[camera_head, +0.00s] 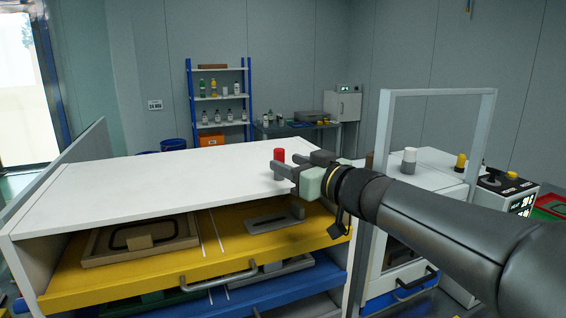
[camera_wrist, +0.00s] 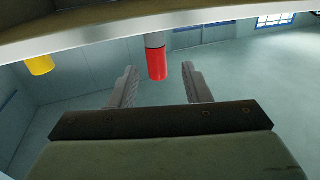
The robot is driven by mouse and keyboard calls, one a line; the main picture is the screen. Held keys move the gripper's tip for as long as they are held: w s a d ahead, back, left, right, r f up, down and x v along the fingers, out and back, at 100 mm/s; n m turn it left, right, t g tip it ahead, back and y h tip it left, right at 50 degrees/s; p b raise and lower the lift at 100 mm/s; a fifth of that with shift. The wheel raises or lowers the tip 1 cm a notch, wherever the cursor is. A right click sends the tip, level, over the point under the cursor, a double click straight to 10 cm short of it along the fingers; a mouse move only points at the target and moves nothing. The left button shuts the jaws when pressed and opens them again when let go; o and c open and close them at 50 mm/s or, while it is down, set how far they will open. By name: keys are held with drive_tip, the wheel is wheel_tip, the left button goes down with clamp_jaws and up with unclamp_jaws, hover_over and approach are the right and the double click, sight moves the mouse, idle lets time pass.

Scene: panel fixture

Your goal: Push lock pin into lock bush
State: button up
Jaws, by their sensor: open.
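A red cylindrical knob, which looks like the lock pin (camera_head: 279,155), shows just beyond my gripper (camera_head: 293,165), above the white top. In the wrist view the lock pin (camera_wrist: 157,64) has a red end on a grey shaft or collar and appears between the open fingers of my gripper (camera_wrist: 158,72). A visible gap lies on each side of it, and the fingers are not closed on it. The lock bush cannot be made out for certain; the grey collar (camera_wrist: 155,40) may be part of it.
A white-topped cabinet (camera_head: 150,180) has open yellow (camera_head: 130,275) and blue drawers. To the right stand a grey upright frame (camera_head: 440,92), a white-capped post (camera_head: 409,160) and a yellow knob (camera_head: 460,160). A pale beam (camera_wrist: 120,30) crosses the wrist view near the fingers.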

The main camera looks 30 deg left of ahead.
sight(283, 157)
drive_tip(key=x, duration=0.4)
drive_tip(key=shift+w+a+r, duration=0.25)
drive_tip(key=shift+w, duration=0.05)
drive_tip(key=shift+c, duration=0.3)
clamp_jaws()
drive_tip(key=shift+r, duration=0.1)
